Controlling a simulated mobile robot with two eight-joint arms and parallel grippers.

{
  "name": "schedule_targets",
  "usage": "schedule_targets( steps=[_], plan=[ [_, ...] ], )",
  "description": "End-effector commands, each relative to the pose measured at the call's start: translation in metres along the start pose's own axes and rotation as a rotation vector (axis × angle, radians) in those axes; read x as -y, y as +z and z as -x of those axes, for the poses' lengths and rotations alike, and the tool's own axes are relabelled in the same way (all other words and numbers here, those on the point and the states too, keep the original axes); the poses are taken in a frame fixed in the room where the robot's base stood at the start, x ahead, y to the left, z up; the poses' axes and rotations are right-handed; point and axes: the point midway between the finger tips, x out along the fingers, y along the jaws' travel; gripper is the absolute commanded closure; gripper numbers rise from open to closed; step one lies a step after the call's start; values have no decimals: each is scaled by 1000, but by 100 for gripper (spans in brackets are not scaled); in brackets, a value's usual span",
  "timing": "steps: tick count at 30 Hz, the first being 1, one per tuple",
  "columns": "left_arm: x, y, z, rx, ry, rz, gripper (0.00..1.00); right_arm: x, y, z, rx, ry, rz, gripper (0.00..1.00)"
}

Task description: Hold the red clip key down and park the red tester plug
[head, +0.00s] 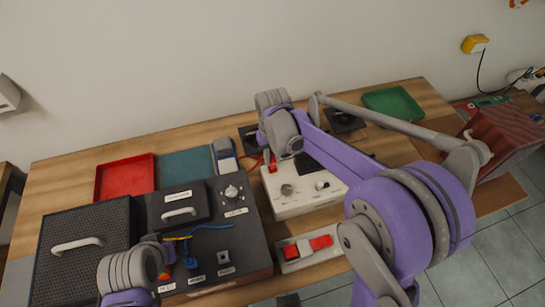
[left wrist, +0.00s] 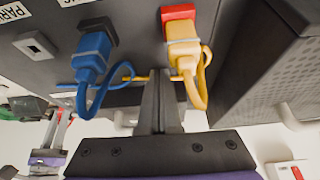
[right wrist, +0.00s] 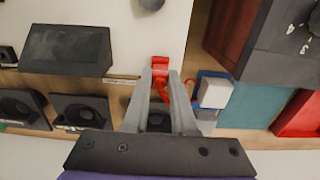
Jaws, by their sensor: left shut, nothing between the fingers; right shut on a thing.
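The red clip key (left wrist: 178,12) shows at the top of the left wrist view, on the dark hi-fi unit (head: 248,262), directly above a yellow plug (left wrist: 184,45). My left gripper (left wrist: 160,75) is shut and empty, its tips below the key and beside the yellow plug; I cannot tell whether they touch anything. A grey-rimmed socket (left wrist: 37,45) sits near a partly cut-off label starting "PAR". My right gripper (right wrist: 161,76) is shut on the red tester plug (right wrist: 160,63), at the edge of the white tester box (head: 315,198). A red lead hangs from the plug.
A blue plug (left wrist: 93,52) with a looped cable sits beside the yellow one. A perforated dark box (head: 85,250) stands left of the unit. A white strip with red parts (head: 293,252) lies right of it. Red (head: 125,178) and green (head: 393,103) trays lie behind.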

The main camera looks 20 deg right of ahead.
Motion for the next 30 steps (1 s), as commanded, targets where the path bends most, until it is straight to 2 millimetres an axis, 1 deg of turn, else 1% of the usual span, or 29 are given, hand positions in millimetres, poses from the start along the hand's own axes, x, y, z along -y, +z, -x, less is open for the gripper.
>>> schedule_targets(
  steps=[12,26,27,29,30],
  plan=[
    [0,4,-3,3,0,0,100,0,0,-6,0,0,0,100],
    [0,6,-5,7,1,1,100,0,0,-7,1,0,0,100],
    [0,6,-5,7,1,1,100,0,0,-7,1,0,0,73],
    [0,7,-5,6,1,1,100,0,0,-7,1,0,0,63],
    [0,7,-5,6,1,1,100,0,0,-7,1,0,0,55]
  ],
)
